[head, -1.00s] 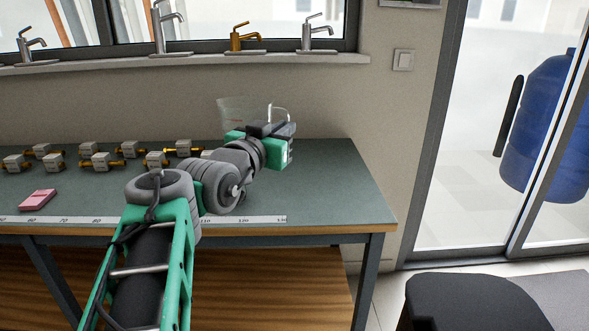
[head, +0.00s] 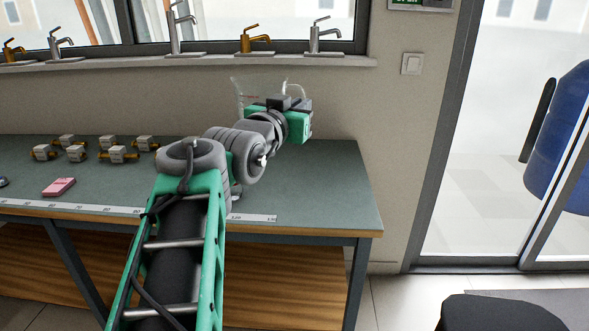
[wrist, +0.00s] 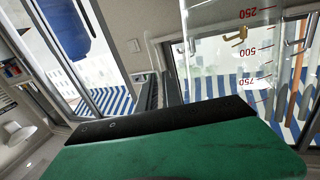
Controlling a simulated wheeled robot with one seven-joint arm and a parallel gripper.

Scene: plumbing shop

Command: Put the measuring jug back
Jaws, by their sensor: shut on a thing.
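The measuring jug (head: 247,91) is clear, with red marks. In the head view it is up above the back of the workbench, in front of the wall, partly hidden by my gripper (head: 284,104). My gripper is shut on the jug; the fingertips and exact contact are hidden. The jug's base is hidden in the head view.
The green-topped workbench (head: 325,190) holds several brass-and-grey valves (head: 118,154), a pink block (head: 59,187) and a ruler strip (head: 255,218). Its right end is clear. Taps (head: 318,37) stand on the sill behind. A dark seat (head: 505,312) is at lower right.

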